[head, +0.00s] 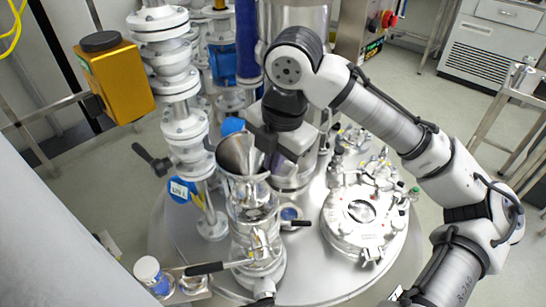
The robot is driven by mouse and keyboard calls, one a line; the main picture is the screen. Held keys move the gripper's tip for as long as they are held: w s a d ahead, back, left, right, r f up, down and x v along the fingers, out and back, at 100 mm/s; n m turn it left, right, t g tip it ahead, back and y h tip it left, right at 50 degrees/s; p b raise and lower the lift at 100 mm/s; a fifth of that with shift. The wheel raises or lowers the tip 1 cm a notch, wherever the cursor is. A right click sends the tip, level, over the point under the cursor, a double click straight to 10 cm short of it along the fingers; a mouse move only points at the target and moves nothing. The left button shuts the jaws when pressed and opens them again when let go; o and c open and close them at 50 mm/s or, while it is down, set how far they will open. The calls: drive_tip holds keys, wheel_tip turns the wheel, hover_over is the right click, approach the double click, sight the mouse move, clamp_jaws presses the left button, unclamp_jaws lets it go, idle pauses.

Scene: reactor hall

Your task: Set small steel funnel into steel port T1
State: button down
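The small steel funnel (234,152) is left of centre in the head view, its wide mouth facing up and its cone narrowing down to the right. It looks slightly tilted. Below it stands a steel port with a round rim (250,187) on a vertical steel fitting; I cannot read a T1 label on it. The funnel's lower end overlaps this rim in the picture, and I cannot tell whether it is inside or above it. My gripper (266,141) is at the funnel's right rim, its dark fingers close against it. Its grip is hidden from this angle.
A stacked white pipe column (172,75) stands close left of the funnel. A black-handled lever (205,268) is at the front. A round flanged hatch (360,211) is to the right on the steel vessel lid (325,282). A yellow box (118,82) is at upper left.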

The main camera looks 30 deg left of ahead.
drive_tip(key=shift+f, duration=0.1)
idle(0.6)
drive_tip(key=shift+d+f+b, duration=0.1)
drive_tip(key=shift+f+b, duration=0.9)
drive_tip(key=shift+f, duration=1.4)
idle(1.6)
drive_tip(key=c, duration=2.1)
unclamp_jaws()
drive_tip(key=shift+d, duration=0.1)
drive_tip(key=o, duration=0.5)
drive_tip(key=shift+r, duration=0.1)
drive_tip(key=r, duration=0.4)
drive_tip(key=d+r, duration=0.1)
drive_tip(key=r, duration=0.4)
drive_tip(key=d+r+p, duration=0.1)
drive_tip(key=r, duration=0.3)
drive_tip(key=shift+d+r, duration=0.1)
drive_tip(key=shift+r, duration=0.1)
